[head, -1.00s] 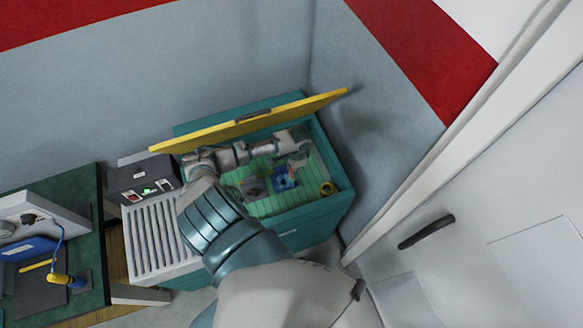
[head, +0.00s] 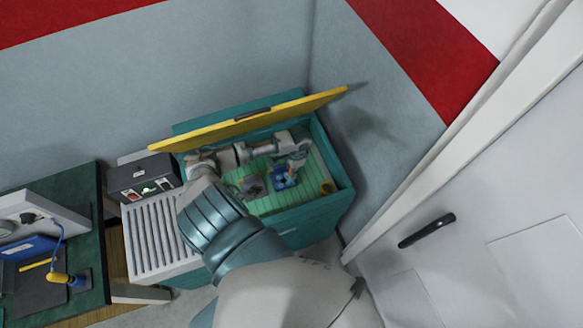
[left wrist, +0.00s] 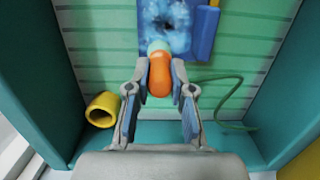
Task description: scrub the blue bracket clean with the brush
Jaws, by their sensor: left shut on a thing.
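The blue bracket (head: 281,183) lies on the green slatted floor of the basin. In the left wrist view the bracket (left wrist: 201,38) has pale, foam-like patches around a dark round hole. My left gripper (head: 294,164) reaches down into the basin above the bracket. In the left wrist view my left gripper (left wrist: 160,75) is shut on the brush (left wrist: 159,80), which has an orange handle and a pale tip end. The brush overlaps the near edge of the bracket, below the hole; its bristles are hidden, so I cannot tell if they touch. My right gripper is not in view.
The teal basin (head: 343,184) has a raised yellow lid (head: 200,137). A green cord (left wrist: 233,104) lies near the basin wall. A workbench (head: 85,186) stands left.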

